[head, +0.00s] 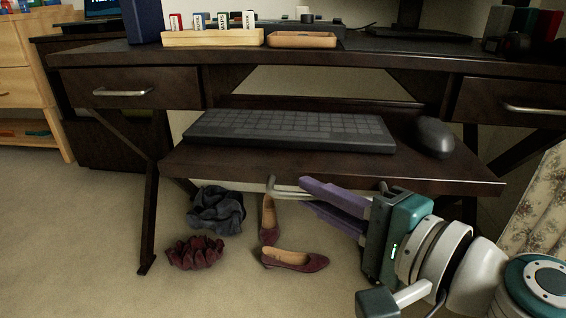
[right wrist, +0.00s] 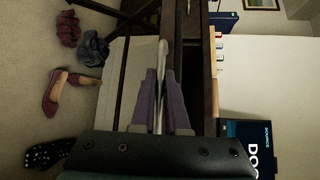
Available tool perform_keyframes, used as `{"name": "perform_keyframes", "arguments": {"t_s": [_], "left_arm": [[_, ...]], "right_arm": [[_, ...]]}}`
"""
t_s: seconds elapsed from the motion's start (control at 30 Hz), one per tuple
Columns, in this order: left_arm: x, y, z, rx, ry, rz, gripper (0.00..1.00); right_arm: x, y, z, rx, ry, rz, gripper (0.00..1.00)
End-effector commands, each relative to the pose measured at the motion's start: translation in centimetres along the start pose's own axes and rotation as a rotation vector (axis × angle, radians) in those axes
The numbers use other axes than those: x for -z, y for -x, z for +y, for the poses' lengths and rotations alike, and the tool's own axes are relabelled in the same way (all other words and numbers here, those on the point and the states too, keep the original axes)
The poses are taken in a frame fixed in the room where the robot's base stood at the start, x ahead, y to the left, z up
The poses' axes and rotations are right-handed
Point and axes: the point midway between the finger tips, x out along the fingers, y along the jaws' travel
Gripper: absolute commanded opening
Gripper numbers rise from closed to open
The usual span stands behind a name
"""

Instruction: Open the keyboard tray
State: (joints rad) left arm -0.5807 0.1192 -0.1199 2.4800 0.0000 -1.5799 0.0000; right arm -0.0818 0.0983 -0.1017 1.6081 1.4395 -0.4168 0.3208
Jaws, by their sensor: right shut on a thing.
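The dark wooden keyboard tray (head: 340,167) juts out from under the desk, with its front edge toward me. A dark keyboard (head: 290,130) and a mouse (head: 435,137) lie on it. A curved metal handle (head: 272,184) is on the tray's front. My right gripper (head: 308,193) comes in from the lower right, and its purple fingers are shut on the handle. In the right wrist view the pale handle bar (right wrist: 162,60) runs between the two purple fingers. The fingers hide part of the handle. My left gripper is not in view.
The desk (head: 400,60) has a drawer (head: 130,90) on the left and another (head: 510,102) on the right. Wine-red shoes (head: 292,260) and crumpled cloths (head: 215,210) lie on the floor below the tray. A floral fabric (head: 540,205) stands at the right.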

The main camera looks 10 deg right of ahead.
Motion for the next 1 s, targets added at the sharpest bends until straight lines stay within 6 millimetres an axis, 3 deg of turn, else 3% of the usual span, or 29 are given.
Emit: {"name": "perform_keyframes", "arguments": {"t_s": [0.2,0.23,0.5,0.77,1.0], "left_arm": [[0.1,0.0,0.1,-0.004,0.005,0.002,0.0],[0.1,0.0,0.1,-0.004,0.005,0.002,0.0],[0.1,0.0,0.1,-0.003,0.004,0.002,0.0],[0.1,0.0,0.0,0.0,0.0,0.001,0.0],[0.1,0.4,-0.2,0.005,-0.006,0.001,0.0]], "right_arm": [[0.0,0.0,0.0,0.001,0.0,0.0,0.0],[0.0,0.0,0.0,0.001,0.0,0.0,0.13],[0.0,0.0,0.0,0.0,0.001,0.0,0.42],[0.0,0.2,0.0,0.0,0.001,0.0,0.42],[0.0,3.7,0.1,-0.003,0.0,0.002,0.42]]}}
